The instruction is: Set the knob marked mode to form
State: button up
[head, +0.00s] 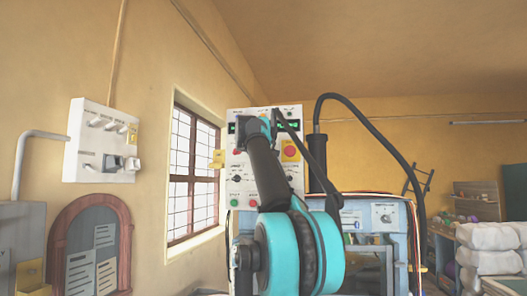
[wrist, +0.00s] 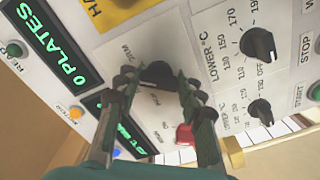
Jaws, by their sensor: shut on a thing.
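In the wrist view, my gripper (wrist: 160,82) has its two dark fingers on either side of a black knob (wrist: 157,71) on the pale control panel (wrist: 215,20). It is shut on this knob. Small labels stand around the knob, tilted and partly covered by the fingers; I cannot read them surely, nor tell where the knob points. In the head view, the panel (head: 240,187) stands upright beyond my arm, which hides my gripper and the held knob.
In the wrist view, two other black knobs sit to the right, the lower °C knob (wrist: 258,43) and a smaller one (wrist: 260,110). A red button (wrist: 185,133) lies near the right finger. A green plates display (wrist: 45,45) is at left. A wall box (head: 100,142) hangs left.

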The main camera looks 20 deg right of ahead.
jog(key=shift+f+m, duration=0.1)
jog(key=shift+m, duration=1.6)
jog(key=o, duration=1.1)
jog(key=shift+a, duration=0.1)
jog(key=v, duration=1.2)
